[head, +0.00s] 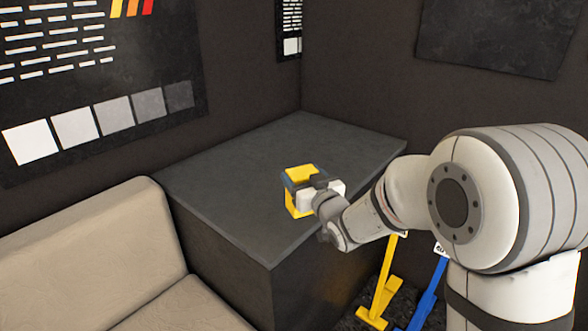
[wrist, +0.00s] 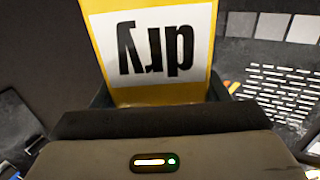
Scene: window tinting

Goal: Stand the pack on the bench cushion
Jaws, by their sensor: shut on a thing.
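The pack (head: 301,174) is a yellow box with a dark band, held above or at the dark counter in the head view. In the wrist view the pack (wrist: 150,92) fills the top middle, yellow with a white label reading "dry" upside down. My gripper (head: 312,187) is shut on the pack, and its fingers (wrist: 158,95) show at both sides of it. The head view does not show clearly whether the pack touches the counter. The beige bench cushion (head: 170,304) lies at the lower left, apart from my gripper, with its backrest (head: 95,242) behind it.
The dark counter (head: 240,170) has a bare top and stands right of the bench. A yellow tool (head: 383,290) and a blue tool (head: 430,290) stand on the floor beside it. A chart (head: 100,70) hangs on the left wall. The visible cushion is clear.

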